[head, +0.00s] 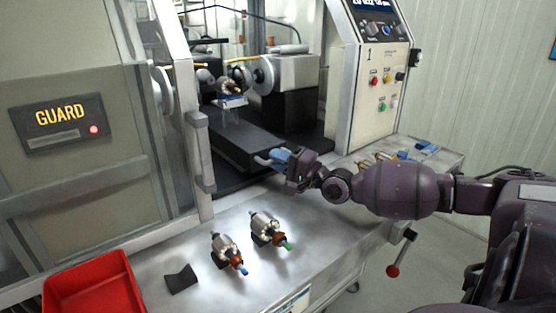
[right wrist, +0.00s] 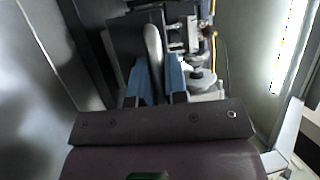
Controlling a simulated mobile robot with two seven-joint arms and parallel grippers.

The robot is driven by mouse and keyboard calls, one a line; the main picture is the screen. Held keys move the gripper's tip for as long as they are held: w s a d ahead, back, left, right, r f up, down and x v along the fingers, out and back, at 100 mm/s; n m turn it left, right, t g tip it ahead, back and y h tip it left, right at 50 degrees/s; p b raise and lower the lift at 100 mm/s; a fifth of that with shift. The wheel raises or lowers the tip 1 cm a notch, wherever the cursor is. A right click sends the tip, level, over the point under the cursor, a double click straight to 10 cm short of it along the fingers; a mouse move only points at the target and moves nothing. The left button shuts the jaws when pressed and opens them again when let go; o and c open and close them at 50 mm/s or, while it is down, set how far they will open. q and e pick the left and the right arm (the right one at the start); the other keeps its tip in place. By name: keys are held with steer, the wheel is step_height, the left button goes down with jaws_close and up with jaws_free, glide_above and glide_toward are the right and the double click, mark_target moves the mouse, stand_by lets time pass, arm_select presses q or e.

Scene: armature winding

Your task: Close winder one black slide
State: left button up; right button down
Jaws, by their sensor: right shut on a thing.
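The black slide (head: 240,142) is a long dark block that sticks out toward the front of winder one, whose panel (head: 382,85) carries a "1". My right gripper (head: 270,157) is at the slide's near end, its blue fingers around a grey handle. In the right wrist view the fingers of my right gripper (right wrist: 158,80) are shut on the grey handle (right wrist: 153,48), one on each side. An armature (head: 232,88) sits inside the winder behind the slide. My left gripper is not in view.
Two armatures (head: 227,252) (head: 266,228) rest on the metal bench. A red bin (head: 92,287) and a black V-shaped block (head: 181,279) are at the front left. The guard panel (head: 61,125) stands at the left. More parts (head: 385,158) lie beyond my right arm.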

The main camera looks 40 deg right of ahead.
mark_target(264, 151)
steer(key=shift+w, duration=0.3)
steer(key=w, duration=0.1)
steer(key=w+b, duration=0.1)
steer(key=w, duration=0.1)
steer(key=w+b, duration=0.1)
steer(key=shift+w+d+f, duration=0.25)
steer(key=shift+w+d, duration=0.05)
steer(key=shift+w, duration=0.3)
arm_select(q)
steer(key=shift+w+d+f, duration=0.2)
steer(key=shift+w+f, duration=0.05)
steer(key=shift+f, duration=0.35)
arm_select(e)
steer(key=shift+d+r, duration=0.1)
steer(key=shift+r, duration=0.25)
steer(key=c, duration=1.6)
jaws_free()
steer(key=o, duration=0.4)
steer(key=shift+w+f, duration=0.1)
steer(key=shift+w, duration=0.15)
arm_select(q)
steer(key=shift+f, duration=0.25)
arm_select(e)
steer(key=shift+o, duration=0.2)
steer(key=shift+s, duration=0.15)
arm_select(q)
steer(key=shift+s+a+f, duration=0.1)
